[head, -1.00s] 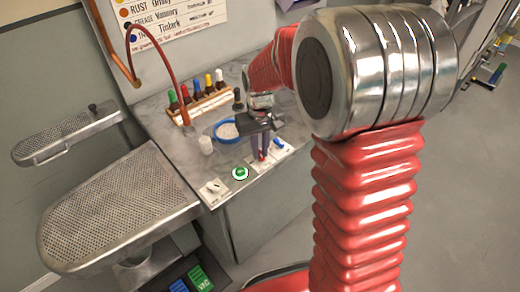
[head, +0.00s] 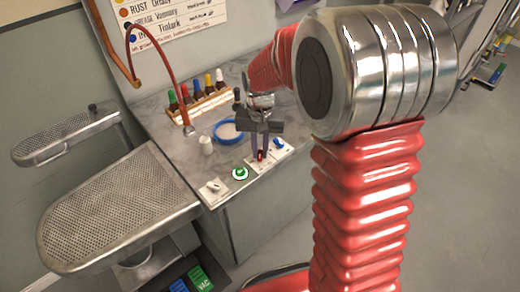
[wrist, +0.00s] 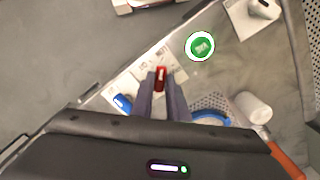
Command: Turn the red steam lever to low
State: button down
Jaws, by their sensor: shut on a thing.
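The red steam lever (wrist: 161,76) stands on a white plate (wrist: 143,70) at the front of the marble counter. In the wrist view my gripper (wrist: 162,84) has its two dark fingers on either side of the lever, shut on it. In the head view the gripper (head: 260,156) points down at the counter, and only a bit of red shows at its fingertips. The markings on the plate are too small to read.
A blue lever (head: 279,143) sits close to the right. A green button (head: 240,173) and a white-plated knob (head: 213,188) are to the left. A blue ring (head: 229,132), a white cup (head: 206,146) and a bottle rack (head: 204,104) stand behind. Perforated pressing boards (head: 117,210) lie left.

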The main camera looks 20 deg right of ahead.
aim_at(260, 154)
jog(key=c, duration=1.7)
grip_release()
jog(key=shift+r, duration=0.1)
notch_tip(260, 154, up, 14)
jog(key=shift+f, duration=0.2)
